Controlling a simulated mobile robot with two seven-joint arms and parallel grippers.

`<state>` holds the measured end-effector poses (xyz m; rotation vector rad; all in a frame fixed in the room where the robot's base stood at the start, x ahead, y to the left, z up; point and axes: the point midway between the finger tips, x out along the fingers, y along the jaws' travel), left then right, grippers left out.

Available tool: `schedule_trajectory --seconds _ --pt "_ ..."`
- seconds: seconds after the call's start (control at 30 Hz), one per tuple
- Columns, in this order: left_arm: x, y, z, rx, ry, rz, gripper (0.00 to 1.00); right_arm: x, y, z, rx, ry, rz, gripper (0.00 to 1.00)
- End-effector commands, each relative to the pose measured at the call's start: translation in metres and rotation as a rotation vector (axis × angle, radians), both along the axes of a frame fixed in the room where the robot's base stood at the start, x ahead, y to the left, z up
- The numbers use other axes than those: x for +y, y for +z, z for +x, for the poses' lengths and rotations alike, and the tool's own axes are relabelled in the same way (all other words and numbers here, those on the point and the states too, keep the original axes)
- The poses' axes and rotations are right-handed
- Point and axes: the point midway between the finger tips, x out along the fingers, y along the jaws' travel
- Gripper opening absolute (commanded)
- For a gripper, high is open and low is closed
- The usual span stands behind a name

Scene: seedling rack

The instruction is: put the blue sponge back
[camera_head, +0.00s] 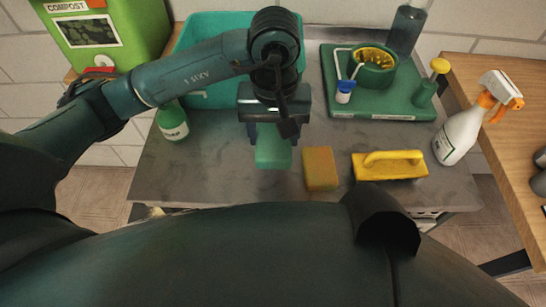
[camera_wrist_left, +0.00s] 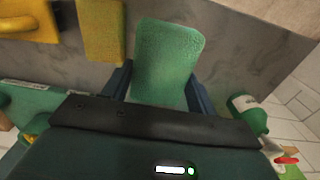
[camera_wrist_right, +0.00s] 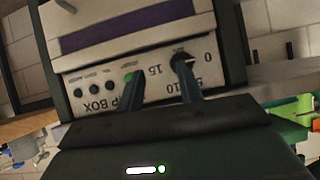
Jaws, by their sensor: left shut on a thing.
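My left gripper (camera_head: 273,138) is shut on a green-teal sponge (camera_head: 273,152) and holds it over the front middle of the grey worktop. The sponge also shows between the fingers in the left wrist view (camera_wrist_left: 168,58). No clearly blue sponge shows. A yellow-brown sponge (camera_head: 320,168) lies on the worktop just right of the held one. My right gripper (camera_wrist_right: 158,72) is open and empty in front of a box with knobs and printed numbers (camera_wrist_right: 150,75); it is not seen in the head view.
A teal tub (camera_head: 205,93) stands behind my left arm, with a green bottle (camera_head: 172,122) in front. A yellow float (camera_head: 390,166) lies on the right. A green caddy (camera_head: 378,110) stands behind it. A spray bottle (camera_head: 458,138) is at the right edge.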

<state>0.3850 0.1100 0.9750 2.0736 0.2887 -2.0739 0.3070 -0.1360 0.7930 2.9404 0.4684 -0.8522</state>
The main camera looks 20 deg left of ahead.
Motion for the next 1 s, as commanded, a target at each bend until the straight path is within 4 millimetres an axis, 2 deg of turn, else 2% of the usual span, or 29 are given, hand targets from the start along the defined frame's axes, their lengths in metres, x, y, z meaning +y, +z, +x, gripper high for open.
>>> schedule_trajectory --seconds 0.1,0.3,0.5,0.8,0.97,1.0 --pt "0.0 -0.022 -0.001 0.005 0.003 0.0 0.4 -0.001 0.003 0.001 0.001 -0.001 -0.002 0.36" --pt "0.0 -0.043 0.0 0.004 0.003 0.0 0.4 -0.003 -0.003 -0.001 0.018 -0.004 -0.01 0.36" --pt "0.0 -0.07 0.0 0.003 0.004 -0.001 0.4 -0.005 -0.001 -0.001 0.021 -0.008 -0.012 0.36" --pt "0.0 -0.075 0.0 0.0 0.003 -0.001 0.4 -0.005 -0.003 -0.001 0.024 -0.012 -0.011 0.36" --pt "0.0 -0.081 0.001 -0.001 0.004 -0.001 0.4 -0.004 -0.01 -0.001 0.022 -0.011 -0.01 0.36" --pt "0.0 -0.078 0.001 -0.001 0.004 -0.001 0.61 -0.004 -0.006 -0.001 0.021 -0.011 -0.009 0.36"
